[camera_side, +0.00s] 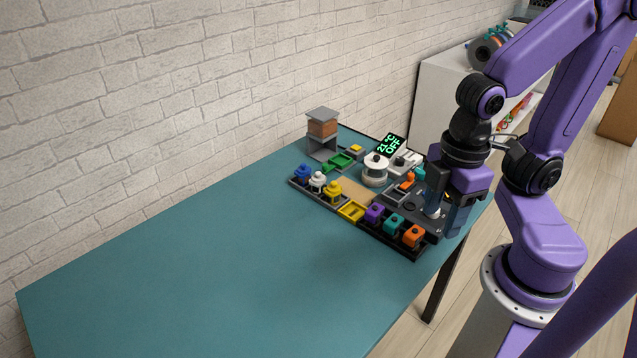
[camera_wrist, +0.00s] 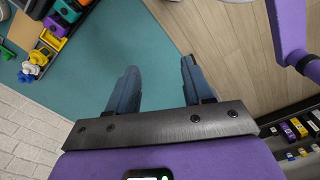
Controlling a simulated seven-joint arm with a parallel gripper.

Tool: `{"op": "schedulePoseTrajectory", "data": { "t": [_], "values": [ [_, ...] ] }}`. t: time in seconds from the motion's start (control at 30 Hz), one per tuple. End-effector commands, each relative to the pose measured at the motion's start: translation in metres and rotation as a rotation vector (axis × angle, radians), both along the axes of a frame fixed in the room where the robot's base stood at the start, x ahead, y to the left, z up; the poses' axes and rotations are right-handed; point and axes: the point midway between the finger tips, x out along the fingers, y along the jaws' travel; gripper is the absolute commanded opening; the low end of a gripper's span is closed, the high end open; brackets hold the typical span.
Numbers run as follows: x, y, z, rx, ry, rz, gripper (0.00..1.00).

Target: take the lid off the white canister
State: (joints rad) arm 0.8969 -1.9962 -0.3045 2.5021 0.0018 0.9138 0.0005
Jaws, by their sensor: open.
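The white canister (camera_side: 375,171) is round and stands upright among the parts at the back of the bench in the side view. Its white lid (camera_side: 376,160) with a dark knob sits on top. My gripper (camera_side: 443,222) is to the right of the canister and nearer the camera, apart from it, over the right end of the bench. In the wrist view my gripper (camera_wrist: 158,72) has its two blue-grey fingers spread, with nothing between them but bench and floor.
Several coloured knobbed blocks, including an orange one (camera_side: 413,236) and a yellow one (camera_side: 333,191), stand on dark trays around the canister. A grey stand (camera_side: 321,140) and a display reading 21°C OFF (camera_side: 391,144) are behind. The teal bench (camera_side: 210,265) is clear at left.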

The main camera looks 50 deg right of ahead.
Motion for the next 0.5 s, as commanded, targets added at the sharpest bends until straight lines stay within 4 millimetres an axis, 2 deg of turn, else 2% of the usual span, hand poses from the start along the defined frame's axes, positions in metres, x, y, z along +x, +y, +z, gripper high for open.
{"op": "schedulePoseTrajectory", "data": {
  "t": [0.3,0.37,0.47,0.5],
  "values": [
    [0.004,0.002,0.0,-0.002,-0.003,-0.02,0.5],
    [0.011,0.005,0.001,-0.004,-0.008,-0.059,0.5],
    [0.035,0.014,0.003,-0.013,-0.027,-0.185,0.5],
    [0.048,0.018,0.004,-0.017,-0.037,-0.255,0.5]
  ]
}}
